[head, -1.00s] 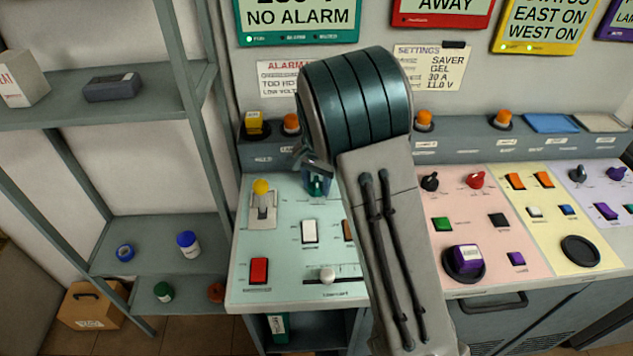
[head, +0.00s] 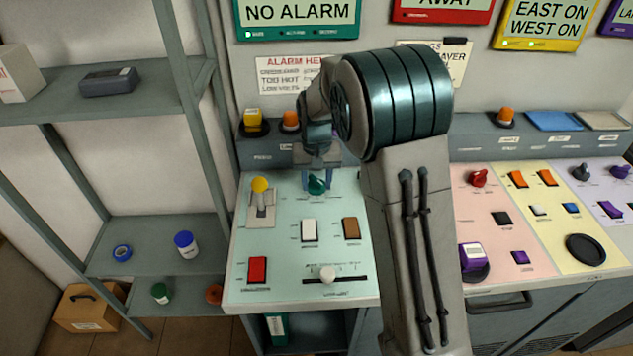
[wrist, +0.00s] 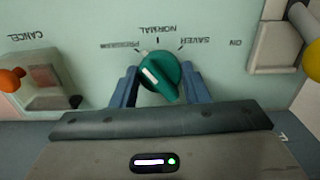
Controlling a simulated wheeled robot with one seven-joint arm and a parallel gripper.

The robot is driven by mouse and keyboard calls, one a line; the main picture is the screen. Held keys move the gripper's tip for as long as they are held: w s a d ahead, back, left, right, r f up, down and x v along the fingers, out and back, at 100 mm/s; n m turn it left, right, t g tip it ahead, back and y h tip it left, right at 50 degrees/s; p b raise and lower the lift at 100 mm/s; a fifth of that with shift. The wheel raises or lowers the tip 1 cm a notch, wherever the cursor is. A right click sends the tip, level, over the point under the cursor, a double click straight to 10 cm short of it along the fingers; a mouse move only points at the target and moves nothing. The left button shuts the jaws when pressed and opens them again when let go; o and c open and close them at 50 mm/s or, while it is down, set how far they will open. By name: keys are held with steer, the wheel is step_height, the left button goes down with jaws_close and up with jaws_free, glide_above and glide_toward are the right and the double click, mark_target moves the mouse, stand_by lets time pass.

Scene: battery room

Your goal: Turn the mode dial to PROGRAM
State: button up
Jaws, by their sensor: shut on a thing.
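The mode dial is a round green knob with a raised ridge and a white pointer mark; it shows in the wrist view (wrist: 160,78) and the head view (head: 317,185). My gripper (wrist: 160,88) has its blue fingers on either side of the dial, shut on it. The white mark points to the upper left, toward PROGRAM.
On the same pale green panel (head: 280,225) are a yellow-tipped lever (head: 261,187), white (head: 309,230), brown (head: 351,228) and red (head: 257,269) rocker switches, and a slider (head: 328,274). A shelf rack (head: 150,95) stands at left. My arm covers the panel's right.

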mark_target(317, 180)
steer(key=shift+n, duration=0.9)
steer(key=o, duration=1)
step_height(317, 180, up, 14)
steer(key=shift+f, duration=0.1)
steer(key=shift+d, duration=0.1)
